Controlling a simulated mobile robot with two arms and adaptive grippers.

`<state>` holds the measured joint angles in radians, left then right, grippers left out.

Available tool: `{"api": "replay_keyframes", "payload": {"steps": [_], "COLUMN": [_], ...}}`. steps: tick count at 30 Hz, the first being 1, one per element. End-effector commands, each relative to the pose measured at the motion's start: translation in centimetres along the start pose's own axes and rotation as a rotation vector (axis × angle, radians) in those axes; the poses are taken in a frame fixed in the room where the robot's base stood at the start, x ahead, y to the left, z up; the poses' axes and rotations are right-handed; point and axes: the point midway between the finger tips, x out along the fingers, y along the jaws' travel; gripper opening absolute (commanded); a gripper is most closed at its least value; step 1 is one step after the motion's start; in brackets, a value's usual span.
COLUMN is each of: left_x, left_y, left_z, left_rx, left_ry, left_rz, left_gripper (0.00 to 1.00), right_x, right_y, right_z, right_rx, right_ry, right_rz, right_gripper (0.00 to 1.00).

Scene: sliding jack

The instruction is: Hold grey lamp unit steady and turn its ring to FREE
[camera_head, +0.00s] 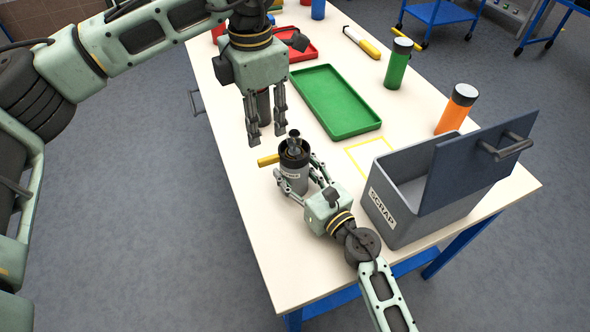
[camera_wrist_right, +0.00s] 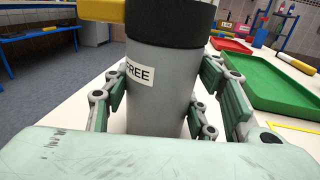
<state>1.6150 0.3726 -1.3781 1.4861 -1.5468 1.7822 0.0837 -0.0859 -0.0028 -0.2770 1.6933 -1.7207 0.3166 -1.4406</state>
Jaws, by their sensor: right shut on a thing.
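The grey lamp unit (camera_head: 292,182) stands upright near the table's left edge. Its black ring (camera_head: 292,153) has a yellow lever (camera_head: 268,160) pointing left. In the right wrist view the grey body (camera_wrist_right: 155,100) carries a FREE label (camera_wrist_right: 139,75); the yellow lever (camera_wrist_right: 103,10) and black ring (camera_wrist_right: 165,30) are cut by the top edge, with the lever left of the label. My right gripper (camera_head: 296,184) is shut around the grey body below the ring. My left gripper (camera_head: 266,136) is open and empty, fingers down, above and behind the lamp unit, apart from it.
A grey SCRAP bin (camera_head: 415,215) with a dark raised lid (camera_head: 478,165) stands at right. Behind are a green tray (camera_head: 335,103), a red tray (camera_head: 300,47), an orange cylinder (camera_head: 456,110) and a green cylinder (camera_head: 398,65). A yellow outline (camera_head: 366,146) marks clear tabletop.

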Motion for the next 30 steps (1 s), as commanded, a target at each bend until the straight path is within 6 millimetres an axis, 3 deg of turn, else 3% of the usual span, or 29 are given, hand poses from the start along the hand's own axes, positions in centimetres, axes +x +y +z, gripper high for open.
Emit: {"api": "replay_keyframes", "payload": {"steps": [13,19,24,30], "left_x": [0.0,0.0,0.0,-0.1], "left_y": [0.0,0.1,0.7,1.9], "left_z": [0.0,0.0,0.1,0.3], "left_rx": [0.000,0.046,0.261,0.657], "left_ry": [0.000,-0.001,0.003,0.030], "left_rz": [0.000,0.010,0.054,0.134], "left_gripper": [0.31,0.15,0.01,0.00], "right_x": [0.0,0.0,0.0,0.0], "right_y": [0.0,0.0,0.0,0.0], "right_z": [0.0,-0.1,-0.1,-0.1], "right_rx": [0.000,0.000,0.000,0.000], "right_ry": [0.001,0.001,0.001,0.001], "right_rz": [0.000,0.000,0.000,0.000], "right_gripper": [0.17,0.17,0.17,0.17]}}
